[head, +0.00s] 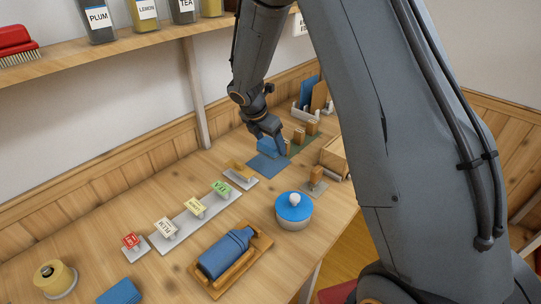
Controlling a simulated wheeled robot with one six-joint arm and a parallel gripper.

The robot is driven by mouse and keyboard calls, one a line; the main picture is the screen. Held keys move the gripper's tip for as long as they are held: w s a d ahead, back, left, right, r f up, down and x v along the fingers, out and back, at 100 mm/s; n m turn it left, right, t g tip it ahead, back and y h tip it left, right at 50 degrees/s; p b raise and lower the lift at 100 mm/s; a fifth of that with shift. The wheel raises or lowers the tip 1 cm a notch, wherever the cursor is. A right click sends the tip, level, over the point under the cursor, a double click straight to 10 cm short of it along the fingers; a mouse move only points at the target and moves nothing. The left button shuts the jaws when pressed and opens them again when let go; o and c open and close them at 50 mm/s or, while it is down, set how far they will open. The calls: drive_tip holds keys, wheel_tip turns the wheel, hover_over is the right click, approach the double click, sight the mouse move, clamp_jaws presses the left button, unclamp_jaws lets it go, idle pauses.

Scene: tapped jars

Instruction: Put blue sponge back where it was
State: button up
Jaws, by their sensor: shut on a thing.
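The blue sponge (266,146) is a small blue block at the far part of the table in the head view. My gripper (276,139) points down and is shut on it. The sponge is over or on the far part of a flat blue mat (267,168); I cannot tell whether its underside touches. The gripper hides part of the sponge.
A tan block on a pale base (240,171) is near the left. A shelf (130,43) overhangs the back.

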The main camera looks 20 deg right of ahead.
sight(271, 164)
drive_tip(key=shift+f+p, duration=0.4)
drive_tip(key=shift+f, duration=2.25)
drive_tip(key=shift+f, duration=0.1)
drive_tip(key=o, duration=1)
drive_tip(key=shift+c, duration=0.2)
